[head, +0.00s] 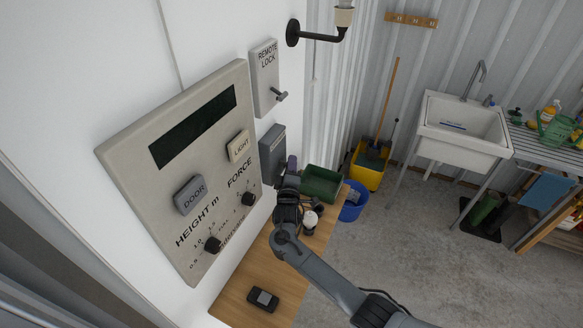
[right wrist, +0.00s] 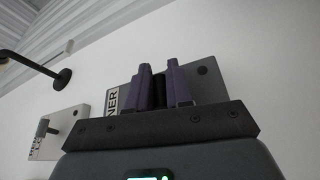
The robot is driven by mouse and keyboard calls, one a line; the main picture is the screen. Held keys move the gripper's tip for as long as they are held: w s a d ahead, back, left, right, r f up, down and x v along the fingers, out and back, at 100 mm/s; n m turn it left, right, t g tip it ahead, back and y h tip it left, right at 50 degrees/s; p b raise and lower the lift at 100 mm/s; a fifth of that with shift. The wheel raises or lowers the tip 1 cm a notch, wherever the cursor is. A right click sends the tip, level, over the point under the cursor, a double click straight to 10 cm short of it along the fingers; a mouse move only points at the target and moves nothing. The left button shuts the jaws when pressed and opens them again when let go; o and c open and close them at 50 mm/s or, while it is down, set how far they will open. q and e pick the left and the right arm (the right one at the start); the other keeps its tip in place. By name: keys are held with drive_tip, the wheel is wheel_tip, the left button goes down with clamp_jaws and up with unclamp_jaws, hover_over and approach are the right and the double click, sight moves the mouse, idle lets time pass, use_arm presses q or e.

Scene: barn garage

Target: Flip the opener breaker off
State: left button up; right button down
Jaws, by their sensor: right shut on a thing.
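The opener breaker is a grey box (head: 272,144) on the white wall, below the remote lock and right of the control panel. In the right wrist view the box (right wrist: 205,82) shows part of its label, ending in "NER". My right gripper (head: 291,166) is at the front of this box. In the right wrist view its two purple fingers (right wrist: 161,82) point at the box, shut on a dark part between them, the breaker's lever (right wrist: 159,86). The fingers hide most of the lever, so its position is unclear. My left gripper is not in view.
The control panel (head: 178,140) has a dark display, buttons and knobs. The remote lock (head: 264,72) has a lever sticking out. A wall lamp (head: 315,35) juts out above. A wooden shelf (head: 235,287) below holds a green bin (head: 321,184) and a small dark device (head: 263,299).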

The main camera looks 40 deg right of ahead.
drive_tip(key=c, duration=1.2)
unclamp_jaws()
drive_tip(key=shift+o, duration=0.5)
drive_tip(key=v, duration=1.1)
drive_tip(key=shift+w, duration=0.1)
